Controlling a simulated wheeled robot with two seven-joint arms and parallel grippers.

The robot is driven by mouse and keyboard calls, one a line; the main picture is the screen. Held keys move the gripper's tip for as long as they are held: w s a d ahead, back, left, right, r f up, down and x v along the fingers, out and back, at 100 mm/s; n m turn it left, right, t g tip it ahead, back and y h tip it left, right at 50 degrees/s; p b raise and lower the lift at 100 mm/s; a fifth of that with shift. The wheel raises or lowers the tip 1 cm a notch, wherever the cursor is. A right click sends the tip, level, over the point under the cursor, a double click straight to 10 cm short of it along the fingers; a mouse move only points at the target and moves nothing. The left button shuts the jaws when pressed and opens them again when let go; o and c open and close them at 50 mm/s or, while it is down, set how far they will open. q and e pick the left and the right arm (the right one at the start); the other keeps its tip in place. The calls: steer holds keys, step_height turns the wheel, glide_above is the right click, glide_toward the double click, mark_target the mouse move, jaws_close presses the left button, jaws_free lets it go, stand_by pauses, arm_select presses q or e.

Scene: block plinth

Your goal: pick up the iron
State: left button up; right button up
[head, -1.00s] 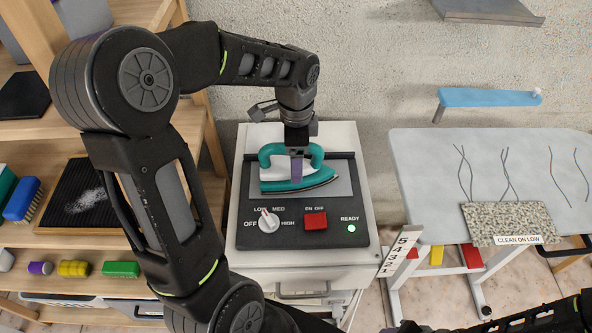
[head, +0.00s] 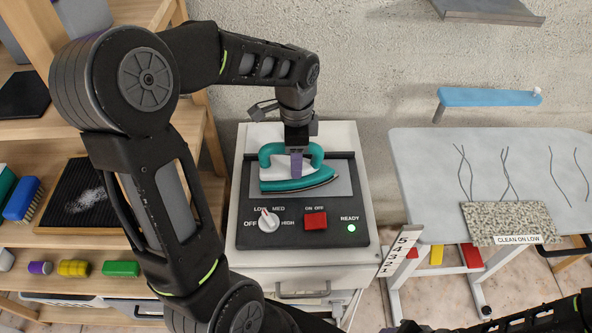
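The teal iron (head: 277,177) rests on the grey plate at the back of the white control unit, its pointed end to the right. My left gripper (head: 296,168) points straight down over the middle of the iron's handle. A purple finger pad shows in front of the handle. The far finger is hidden, so I cannot tell whether the fingers are closed on the handle. Part of my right arm shows at the lower right edge, with its gripper out of view.
The control unit (head: 247,258) has a dial (head: 268,222), a red switch (head: 315,221) and a lit green READY light (head: 351,228). An ironing board (head: 420,165) stands to the right with a speckled cloth (head: 508,218). Wooden shelves (head: 75,241) stand to the left.

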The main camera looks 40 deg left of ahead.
arm_select(q)
jaws_close()
steer(key=shift+r, duration=0.1)
stand_by(0.3)
step_height(320, 180, up, 10)
stand_by(0.6)
stand_by(0.3)
steer(key=o, duration=0.5)
jaws_free()
jaws_close()
